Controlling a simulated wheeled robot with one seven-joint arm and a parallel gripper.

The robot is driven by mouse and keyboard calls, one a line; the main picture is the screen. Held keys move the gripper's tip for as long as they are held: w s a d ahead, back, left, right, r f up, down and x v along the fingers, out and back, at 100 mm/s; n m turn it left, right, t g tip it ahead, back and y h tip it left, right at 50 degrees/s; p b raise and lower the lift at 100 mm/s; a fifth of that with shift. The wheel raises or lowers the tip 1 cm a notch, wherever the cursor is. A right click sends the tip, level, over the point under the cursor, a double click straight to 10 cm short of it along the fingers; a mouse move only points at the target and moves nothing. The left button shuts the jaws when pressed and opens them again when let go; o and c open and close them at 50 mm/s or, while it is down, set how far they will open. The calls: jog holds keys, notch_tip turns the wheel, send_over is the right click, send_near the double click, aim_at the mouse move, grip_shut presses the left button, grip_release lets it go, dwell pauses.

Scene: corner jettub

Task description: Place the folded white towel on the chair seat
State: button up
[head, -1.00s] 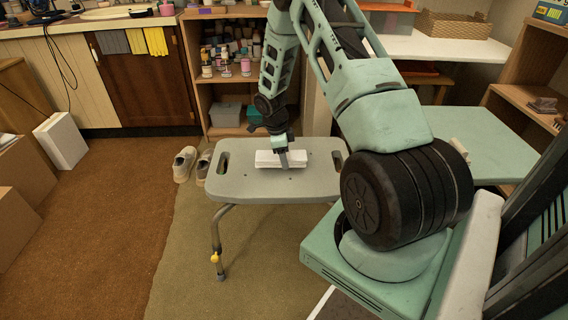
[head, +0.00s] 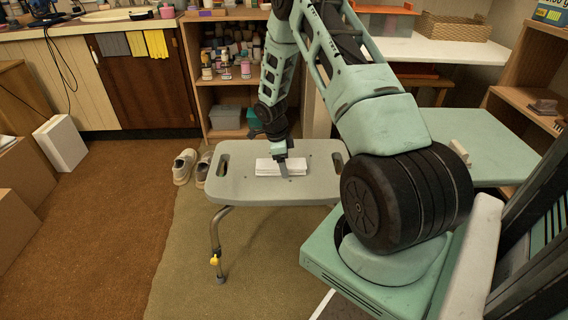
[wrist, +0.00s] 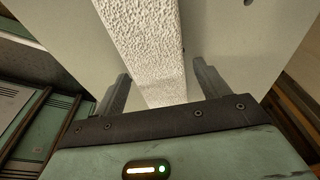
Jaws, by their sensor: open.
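The folded white towel (head: 265,167) lies flat on the grey chair seat (head: 235,187), near its middle. My gripper (head: 283,168) is over the towel, with one finger showing in front of its near side. In the wrist view, the towel (wrist: 147,40) runs between the two spread fingers of my gripper (wrist: 163,84). There is a gap between the towel and each finger. The pale chair seat (wrist: 228,35) shows on both sides of the towel. The far finger is hidden in the head view.
Grey shoes (head: 184,166) stand on the floor left of the chair. Shelves with bottles (head: 225,65) stand behind it. A white block (head: 62,143) leans by the left cabinet. The brown carpet (head: 110,220) at left is clear.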

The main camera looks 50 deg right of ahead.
notch_tip(320, 180, up, 11)
jog(key=w+a+p, duration=0.1)
jog(key=w+p, duration=0.1)
jog(key=p, duration=0.1)
jog(key=s+a+r+n, duration=0.1)
jog(key=a+r+n, duration=0.35)
jog(key=a, duration=0.45)
jog(key=s+a+r+n+t+y, duration=0.1)
jog(key=a+r+n, duration=0.2)
jog(key=a+n, duration=0.45)
jog(key=a+r+n, duration=0.3)
jog(key=a+r, duration=0.1)
jog(key=a, duration=0.6)
jog(key=s+a+r+n, duration=0.3)
jog(key=s+a+n, duration=0.5)
jog(key=s+n, duration=0.2)
jog(key=s+a+r+n+y, duration=0.1)
jog(key=s+a+r+n, duration=0.2)
jog(key=s+a+n, duration=0.5)
jog(key=s+n, duration=0.2)
jog(key=s, duration=0.3)
jog(key=shift+a+r+n+t, duration=0.25)
jog(key=shift+r+n+t, duration=0.05)
jog(key=shift+r+n, duration=0.1)
notch_tip(320, 180, up, 24)
jog(key=p, duration=2.3)
jog(key=shift+p, duration=0.3)
